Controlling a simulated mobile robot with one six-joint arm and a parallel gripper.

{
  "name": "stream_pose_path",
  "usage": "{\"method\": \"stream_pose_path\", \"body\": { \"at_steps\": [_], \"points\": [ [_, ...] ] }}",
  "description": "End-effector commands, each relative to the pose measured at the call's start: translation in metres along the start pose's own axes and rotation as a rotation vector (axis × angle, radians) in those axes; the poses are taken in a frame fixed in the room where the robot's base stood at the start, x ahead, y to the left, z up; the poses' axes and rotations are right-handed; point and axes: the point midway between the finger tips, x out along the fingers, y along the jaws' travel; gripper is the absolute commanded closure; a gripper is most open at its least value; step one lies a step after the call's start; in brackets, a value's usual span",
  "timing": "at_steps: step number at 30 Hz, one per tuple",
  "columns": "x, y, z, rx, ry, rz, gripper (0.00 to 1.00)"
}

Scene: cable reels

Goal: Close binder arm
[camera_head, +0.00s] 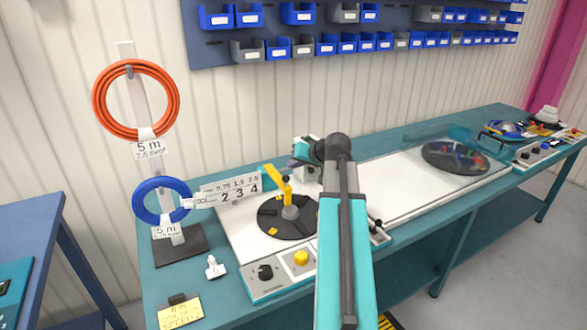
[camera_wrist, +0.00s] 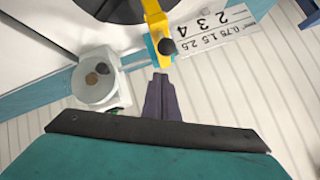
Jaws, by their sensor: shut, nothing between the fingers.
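A yellow arm (camera_head: 284,182), which looks like the binder arm, stands over a black round reel plate (camera_head: 270,222) on the white work panel. In the wrist view the yellow arm (camera_wrist: 154,22) comes down from the top edge and ends near a black knob and a teal piece. My gripper (camera_head: 299,157) is behind the yellow arm in the head view, partly hidden by my own arm. In the wrist view my gripper (camera_wrist: 160,78) has its dark fingers together and empty, with the tips close to the yellow arm's end. I cannot tell whether they touch.
A white unit (camera_wrist: 98,78) with a round top stands beside my fingers. A number plate (camera_head: 233,190) marked 2 3 4 is behind the reel plate. Orange (camera_head: 136,98) and blue (camera_head: 162,201) cable coils hang on a stand at left. A second reel (camera_head: 455,156) sits under a clear cover at right.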

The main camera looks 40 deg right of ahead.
Motion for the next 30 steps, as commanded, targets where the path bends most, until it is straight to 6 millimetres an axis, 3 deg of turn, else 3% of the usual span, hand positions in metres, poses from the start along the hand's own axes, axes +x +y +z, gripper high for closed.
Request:
{"method": "stream_pose_path", "body": {
  "at_steps": [3, 24, 30],
  "points": [
    [-0.007, 0.001, -0.017, 0.0, 0.006, 0.001, 1.0],
    [-0.089, 0.005, -0.006, 0.001, 0.008, 0.003, 1.0],
    [-0.103, 0.005, -0.005, 0.0, 0.007, 0.002, 1.0]
  ]
}}
